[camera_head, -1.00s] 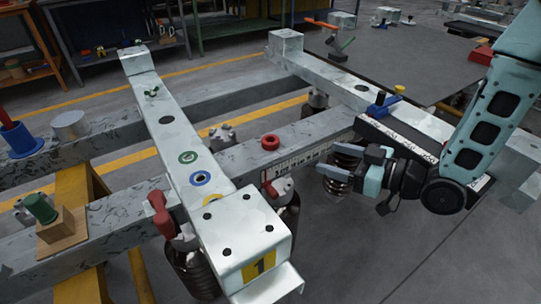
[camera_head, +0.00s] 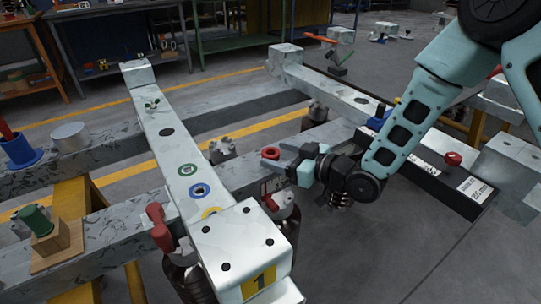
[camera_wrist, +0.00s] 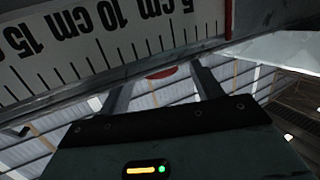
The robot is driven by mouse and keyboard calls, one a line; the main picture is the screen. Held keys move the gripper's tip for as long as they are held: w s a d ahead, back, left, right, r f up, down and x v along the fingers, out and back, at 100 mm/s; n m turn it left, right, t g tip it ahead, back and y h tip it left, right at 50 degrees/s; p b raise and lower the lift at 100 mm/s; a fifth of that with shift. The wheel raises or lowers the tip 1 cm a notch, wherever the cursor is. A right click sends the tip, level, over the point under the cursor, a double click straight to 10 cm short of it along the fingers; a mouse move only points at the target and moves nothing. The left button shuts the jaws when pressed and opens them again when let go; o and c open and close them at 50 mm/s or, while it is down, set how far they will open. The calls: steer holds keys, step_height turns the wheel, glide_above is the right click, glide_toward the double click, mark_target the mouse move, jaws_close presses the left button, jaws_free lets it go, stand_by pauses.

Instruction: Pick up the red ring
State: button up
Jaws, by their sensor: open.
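The red ring (camera_head: 270,153) lies on top of the grey cross beam (camera_head: 233,176), just right of the pale front-to-back beam. My gripper (camera_head: 284,158) is open and empty, with its fingers pointing left and their tips close to the ring's right side. I cannot tell from the head view whether they touch it. In the wrist view a red patch, likely the ring (camera_wrist: 161,73), shows between the two fingers (camera_wrist: 163,80), mostly hidden by the edge of the ruler-marked beam face (camera_wrist: 95,45).
Green (camera_head: 188,170), blue (camera_head: 199,191) and yellow (camera_head: 211,212) rings lie on the pale beam. A red-handled clamp (camera_head: 158,228) stands beside it. Open floor (camera_head: 390,260) lies at the front right.

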mark_target(277, 155)
steer(key=shift+x, duration=1.55)
steer(key=c, duration=1)
steer(key=shift+r, duration=0.1)
steer(key=shift+c, duration=0.2)
